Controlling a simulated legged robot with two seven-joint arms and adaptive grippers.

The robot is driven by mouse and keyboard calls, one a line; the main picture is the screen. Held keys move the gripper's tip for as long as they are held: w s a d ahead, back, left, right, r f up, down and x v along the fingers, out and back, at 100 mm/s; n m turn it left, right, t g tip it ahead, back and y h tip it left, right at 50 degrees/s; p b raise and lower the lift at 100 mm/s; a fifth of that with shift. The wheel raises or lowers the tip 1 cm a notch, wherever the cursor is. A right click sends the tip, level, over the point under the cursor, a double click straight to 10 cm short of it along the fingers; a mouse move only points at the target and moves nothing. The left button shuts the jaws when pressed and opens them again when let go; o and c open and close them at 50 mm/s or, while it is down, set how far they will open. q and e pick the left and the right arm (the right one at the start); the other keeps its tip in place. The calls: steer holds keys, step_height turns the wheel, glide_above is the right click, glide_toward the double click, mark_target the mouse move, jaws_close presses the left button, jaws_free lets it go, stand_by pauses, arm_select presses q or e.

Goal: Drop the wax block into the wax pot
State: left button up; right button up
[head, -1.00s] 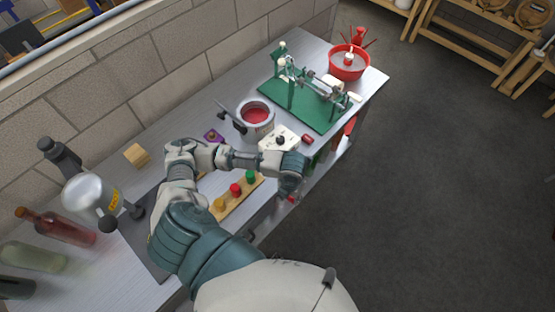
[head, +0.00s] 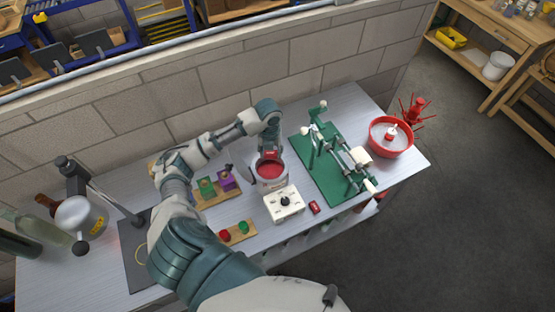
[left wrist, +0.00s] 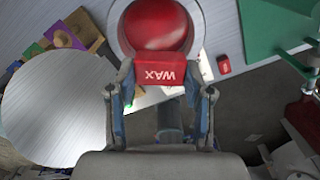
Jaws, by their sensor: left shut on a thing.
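The wax block (left wrist: 161,69) is red with white "WAX" lettering. My left gripper (head: 271,150) is shut on it, with a finger on each side in the left wrist view (left wrist: 160,88). The block also shows as a small red patch (head: 271,155) in the head view, partly hidden by the gripper. The wax pot (head: 271,184) is a grey round pot with red wax inside. The gripper and block are over its far part; their height above the wax is hard to tell. In the left wrist view the block overlaps the pot's rim (left wrist: 114,32). My right gripper is not in view.
A white box with a black knob (head: 285,203) stands in front of the pot, with a small red piece (head: 314,207) beside it. A green-based machine (head: 331,185) and a red bowl (head: 391,149) stand to the right. A wooden board with coloured blocks (head: 216,200) is left.

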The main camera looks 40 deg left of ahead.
arm_select(q)
step_height(320, 180, down, 6)
steer(key=shift+s, duration=0.2)
steer(key=o, duration=1)
steer(key=shift+a, duration=0.1)
steer(key=shift+o, duration=0.5)
steer(key=shift+a+f, duration=0.15)
steer(key=shift+a, duration=0.15)
step_height(320, 180, up, 12)
steer(key=shift+a, duration=0.25)
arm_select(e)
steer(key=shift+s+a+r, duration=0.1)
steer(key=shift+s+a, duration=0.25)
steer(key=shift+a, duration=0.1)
arm_select(q)
steer(key=shift+w+d+f, duration=0.1)
steer(key=shift+d, duration=0.05)
